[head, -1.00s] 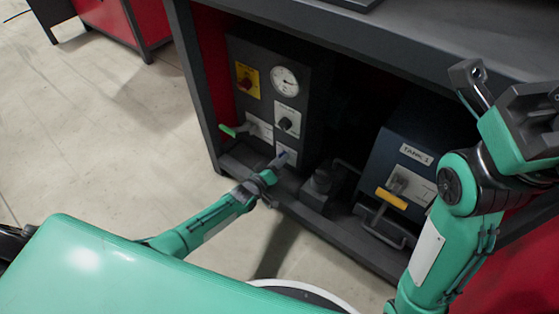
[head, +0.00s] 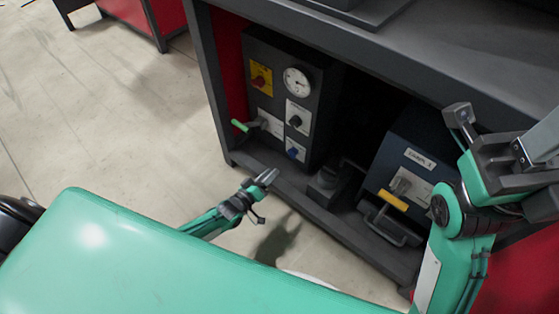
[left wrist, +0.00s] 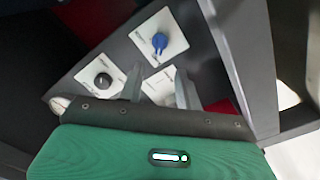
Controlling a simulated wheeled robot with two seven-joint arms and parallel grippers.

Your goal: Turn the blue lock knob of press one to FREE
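The blue lock knob (head: 293,154) sits on a white plate low on the front of a dark control box under the bench. In the left wrist view the blue knob (left wrist: 159,42) shows clearly, beyond my fingertips; its label is too small to read. My left gripper (head: 268,177) is below and left of the knob, apart from it. Its two fingers (left wrist: 159,88) stand apart with nothing between them. My right gripper (head: 490,135) is raised at the right edge, partly cut off; its opening is unclear.
The box also carries a gauge (head: 297,81), a red knob on yellow (head: 261,78), a black knob (head: 296,121) and a green-tipped lever (head: 240,126). The floor at left is clear.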

